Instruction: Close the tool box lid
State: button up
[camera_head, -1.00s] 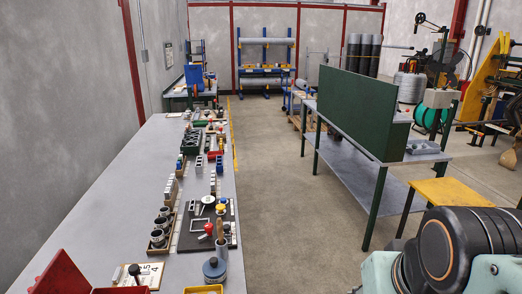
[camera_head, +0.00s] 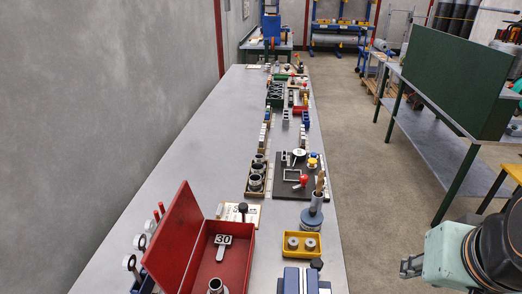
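A red tool box (camera_head: 238,262) stands on the near part of the long grey bench, at the bottom of the head view. Its red lid (camera_head: 178,238) is open and stands up, leaning left, along the box's left side. Inside the box are a grey piece marked 30 (camera_head: 223,241) and a round metal part (camera_head: 215,286), cut off by the frame. What seems to be the end of my gripper (camera_head: 409,267) shows at the lower right, beside my arm, well to the right of the box. Whether it is open or shut does not show.
A yellow tray with two round parts (camera_head: 302,245) and a blue vise-like tool (camera_head: 302,281) stand right of the box. Gauges with red handles (camera_head: 140,242) stand left of the lid. The bench's left side (camera_head: 190,140) is clear. A green-backed table (camera_head: 455,80) stands right.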

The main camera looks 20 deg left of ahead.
aim_at(166, 257)
jog(key=k+j, duration=0.1)
jog(key=j, duration=0.35)
jog(key=k+j, duration=0.1)
jog(key=j, duration=0.35)
jog(key=k+j, duration=0.1)
jog(key=j, duration=0.35)
jog(key=k+j, duration=0.1)
jog(key=j, duration=0.35)
jog(key=k+j, duration=0.1)
jog(key=j, duration=0.75)
jog(key=z, duration=0.15)
jog(key=k+u, duration=0.15)
jog(key=i, duration=0.05)
